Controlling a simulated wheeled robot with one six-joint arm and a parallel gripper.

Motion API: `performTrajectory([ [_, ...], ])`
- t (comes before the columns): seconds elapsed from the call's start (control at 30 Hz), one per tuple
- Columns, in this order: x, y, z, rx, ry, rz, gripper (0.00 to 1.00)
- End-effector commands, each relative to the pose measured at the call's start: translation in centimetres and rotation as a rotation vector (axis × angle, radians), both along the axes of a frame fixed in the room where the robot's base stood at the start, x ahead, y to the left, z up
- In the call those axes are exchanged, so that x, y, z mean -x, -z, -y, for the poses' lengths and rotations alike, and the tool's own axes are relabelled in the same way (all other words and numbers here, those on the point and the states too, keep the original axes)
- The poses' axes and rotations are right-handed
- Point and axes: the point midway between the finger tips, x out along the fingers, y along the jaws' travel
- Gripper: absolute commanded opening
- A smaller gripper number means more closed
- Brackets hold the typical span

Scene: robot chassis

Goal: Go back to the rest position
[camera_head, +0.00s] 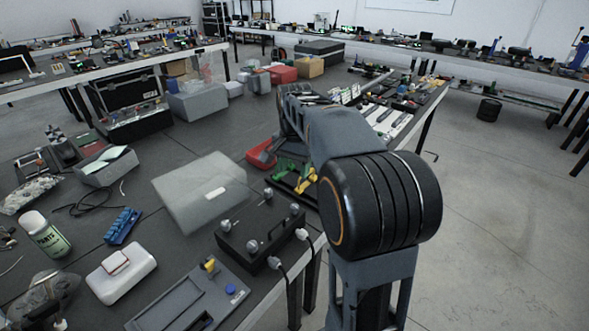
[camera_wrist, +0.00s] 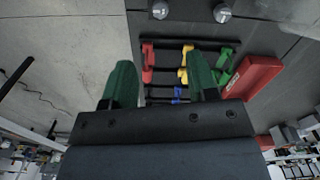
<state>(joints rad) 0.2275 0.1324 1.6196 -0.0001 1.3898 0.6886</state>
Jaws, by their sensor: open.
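My arm reaches out over the right edge of the dark workbench (camera_head: 140,180) in the head view, and its links hide the gripper there. In the wrist view my gripper (camera_wrist: 160,82) shows two green fingers standing apart with nothing between them. Beyond the fingers lies a dark rack with red (camera_wrist: 148,62), yellow (camera_wrist: 184,64), green (camera_wrist: 224,68) and blue pieces. The gripper is empty; its height above the bench is hard to tell.
A red box (camera_wrist: 252,76) lies right of the rack. In the head view a black box with knobs (camera_head: 260,232), a grey laptop-like case (camera_head: 200,190) and a white case (camera_head: 121,275) stand nearby.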

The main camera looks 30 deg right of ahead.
Motion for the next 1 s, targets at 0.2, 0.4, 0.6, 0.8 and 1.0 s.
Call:
performTrajectory([
  [0.2, 0.0, 0.0, 0.0, 0.0, 0.0, 0.0, 0.53],
  [0.4, 0.0, 0.0, 0.0, 0.0, -0.019, 0.003, 0.53],
  [0.6, 0.7, 3.1, -0.3, 0.013, -0.258, 0.036, 0.53],
  [0.8, 6.6, 3.3, -4.0, 0.057, -0.602, 0.122, 0.53],
  [1.0, 13.0, 2.8, -7.5, 0.106, -0.837, 0.208, 0.53],
])
